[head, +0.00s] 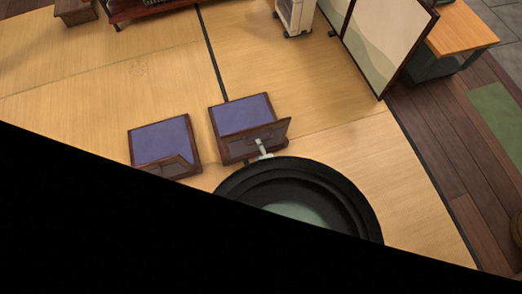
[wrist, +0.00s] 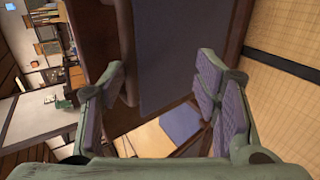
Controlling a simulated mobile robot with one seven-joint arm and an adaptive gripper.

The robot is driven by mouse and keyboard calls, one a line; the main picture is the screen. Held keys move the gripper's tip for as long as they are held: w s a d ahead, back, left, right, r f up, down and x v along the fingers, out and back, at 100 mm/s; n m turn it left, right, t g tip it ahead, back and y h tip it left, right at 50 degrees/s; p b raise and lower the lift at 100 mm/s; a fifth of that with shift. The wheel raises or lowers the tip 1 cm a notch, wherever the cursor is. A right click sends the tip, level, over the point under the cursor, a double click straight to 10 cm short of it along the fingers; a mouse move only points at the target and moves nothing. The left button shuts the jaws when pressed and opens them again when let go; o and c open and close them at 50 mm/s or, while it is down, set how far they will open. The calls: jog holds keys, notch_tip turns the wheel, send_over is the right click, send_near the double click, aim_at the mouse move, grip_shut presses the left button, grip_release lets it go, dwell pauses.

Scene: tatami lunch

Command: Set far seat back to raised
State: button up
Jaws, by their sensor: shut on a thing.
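Two low floor seats with purple cushions and dark wood frames stand on the mats in the head view. The far seat (head: 242,112) is the right one; its wooden seat back (head: 238,150) stands up at a slant along its near edge. My gripper (head: 262,149) is at the middle of that back, shut on it. In the wrist view my gripper (wrist: 162,64) has its fingers either side of dark wood and a purple panel (wrist: 165,40); the exact contact is hard to see. The near seat (head: 160,140) stands left, its back (head: 174,166) partly cut off by black.
My round dark body part covers the mat just in front of the far seat. Black fills the lower left of the head view. A folding screen (head: 388,40) and a white wheeled unit (head: 295,16) stand at the upper right. Tatami (head: 110,85) behind the seats is clear.

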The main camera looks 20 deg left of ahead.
jog(key=shift+s+f, duration=0.3)
jog(key=shift+f, duration=0.15)
jog(key=r, duration=1.1)
jog(key=shift+w, duration=0.3)
jog(key=shift+c, duration=0.5)
